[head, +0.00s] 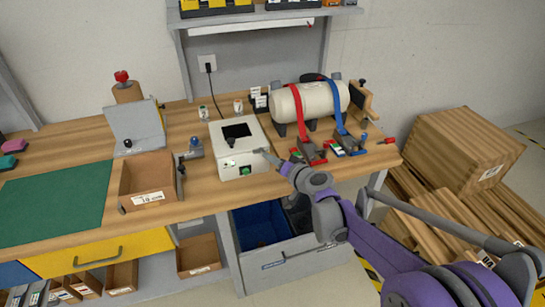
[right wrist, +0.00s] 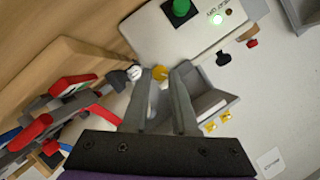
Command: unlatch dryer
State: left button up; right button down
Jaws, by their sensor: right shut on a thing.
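The dryer (head: 240,160) is a white box with a dark window on top, standing on the wooden bench. Its front shows a green button (head: 246,170). In the right wrist view the dryer's panel (right wrist: 200,40) carries a green button (right wrist: 181,10), a lit green lamp and partly readable lettering. My right gripper (head: 266,153) is at the dryer's right side. My left gripper is not in view.
A cream tank (head: 310,100) with red and blue straps lies behind right, with red and blue clamps (head: 345,145) in front. A wooden bin (head: 147,185) and a green mat (head: 55,205) are to the left. Crates (head: 465,150) stand on the floor at right.

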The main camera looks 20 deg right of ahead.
jog(key=shift+d+f+m+y, duration=0.15)
jog(key=shift+m+y, duration=0.35)
jog(key=shift+m, duration=0.4)
jog(key=shift+f+m+t+y+b, duration=0.1)
jog(key=shift+m+t+y+b, duration=0.35)
jog(key=shift+m, duration=0.65)
jog(key=c, duration=0.7)
grip_release()
jog(key=v, duration=1.1)
jog(key=shift+f, duration=0.15)
